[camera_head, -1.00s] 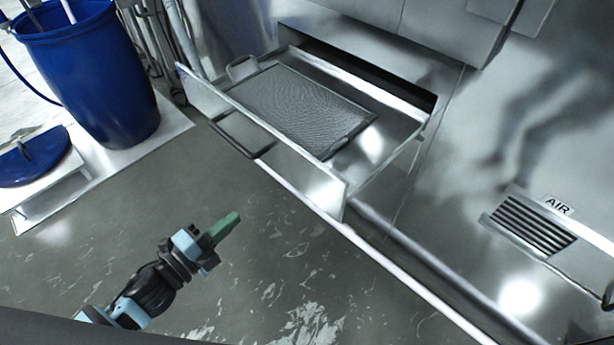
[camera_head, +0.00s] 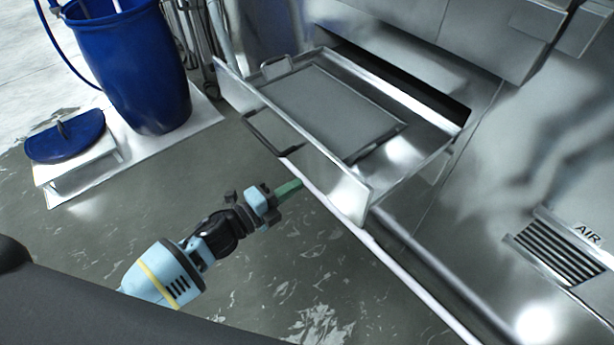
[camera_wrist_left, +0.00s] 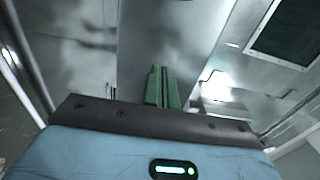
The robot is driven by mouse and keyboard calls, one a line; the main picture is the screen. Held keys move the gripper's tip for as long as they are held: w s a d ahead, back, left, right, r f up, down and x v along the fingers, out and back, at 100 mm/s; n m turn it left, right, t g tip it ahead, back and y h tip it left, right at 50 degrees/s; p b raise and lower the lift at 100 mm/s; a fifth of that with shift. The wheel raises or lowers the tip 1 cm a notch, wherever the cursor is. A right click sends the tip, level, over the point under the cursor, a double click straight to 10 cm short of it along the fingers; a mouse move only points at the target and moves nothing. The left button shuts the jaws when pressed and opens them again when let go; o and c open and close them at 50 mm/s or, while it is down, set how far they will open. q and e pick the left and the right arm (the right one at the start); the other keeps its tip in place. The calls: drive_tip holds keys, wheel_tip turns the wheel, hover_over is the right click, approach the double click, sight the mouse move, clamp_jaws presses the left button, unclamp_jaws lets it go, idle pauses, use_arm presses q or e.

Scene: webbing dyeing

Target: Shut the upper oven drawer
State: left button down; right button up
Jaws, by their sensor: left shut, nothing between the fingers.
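The upper oven drawer (camera_head: 345,190) is pulled out from the steel oven, with its front panel facing the lower left. A dark bar handle (camera_head: 268,136) sticks out from that front. A flat grey tray (camera_head: 335,108) with a loop handle lies inside the drawer. My left gripper (camera_head: 290,187) is shut and empty, its green fingers pointing at the drawer front from just outside and below the handle. Whether the tips touch the panel I cannot tell. In the left wrist view the green fingers (camera_wrist_left: 162,88) are together before blurred steel surfaces. My right gripper is not in view.
A blue barrel (camera_head: 135,65) stands on a white platform at the upper left, with a blue lid (camera_head: 65,137) on a low block beside it. A vent (camera_head: 558,252) marked AIR is at the right. The grey floor below the drawer is clear.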

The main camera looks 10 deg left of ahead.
sight(318, 172)
use_arm(q)
drive_tip(key=shift+x, duration=2.3)
